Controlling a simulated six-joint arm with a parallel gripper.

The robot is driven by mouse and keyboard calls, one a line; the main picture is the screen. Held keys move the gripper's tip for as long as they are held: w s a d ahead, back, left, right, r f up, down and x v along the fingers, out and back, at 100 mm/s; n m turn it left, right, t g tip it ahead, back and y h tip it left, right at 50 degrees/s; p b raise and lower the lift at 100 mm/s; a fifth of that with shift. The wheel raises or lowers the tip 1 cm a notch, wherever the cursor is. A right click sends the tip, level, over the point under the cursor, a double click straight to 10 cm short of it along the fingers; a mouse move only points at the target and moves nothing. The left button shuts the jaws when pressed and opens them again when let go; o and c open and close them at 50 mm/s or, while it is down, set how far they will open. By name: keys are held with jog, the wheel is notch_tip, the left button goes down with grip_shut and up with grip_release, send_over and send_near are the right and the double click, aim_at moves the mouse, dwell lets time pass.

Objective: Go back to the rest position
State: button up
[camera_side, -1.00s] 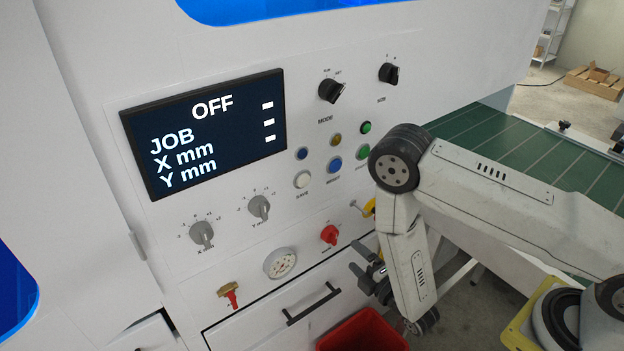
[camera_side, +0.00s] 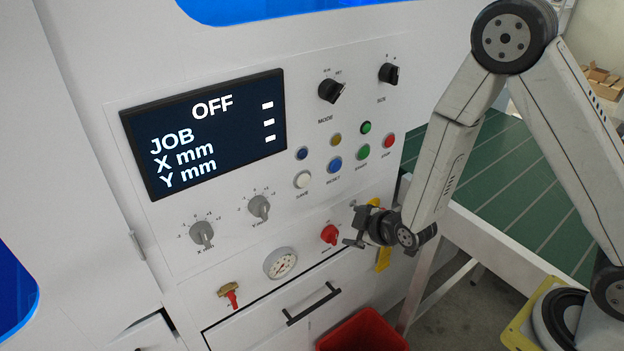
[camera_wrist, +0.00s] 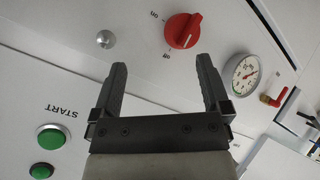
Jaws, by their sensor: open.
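My gripper (camera_side: 354,228) is in front of the control panel, just right of the red rotary switch (camera_side: 330,234) in the side view. In the wrist view my gripper (camera_wrist: 165,82) shows both fingers apart with nothing between them. The red switch (camera_wrist: 183,31) appears there beyond the fingertips, apart from them. My arm is raised, with its elbow high at the right of the side view.
The white panel carries a display reading OFF (camera_side: 203,133), push buttons, dark knobs, a gauge (camera_side: 280,263) and a red-handled valve (camera_side: 229,294). A drawer handle (camera_side: 314,303) and red bin (camera_side: 362,333) are below. A green conveyor (camera_side: 520,180) lies at right.

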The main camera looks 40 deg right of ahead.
jog(key=s+d+r+m+g, duration=0.2)
jog(key=s+r+m+g, duration=0.2)
jog(key=s, duration=0.3)
jog(key=s+d+r+m+g, duration=0.3)
jog(key=s+r+m+g, duration=0.1)
jog(key=s+r, duration=0.2)
jog(key=shift+s+m, duration=0.3)
jog(key=shift+s, duration=0.1)
dwell(0.6)
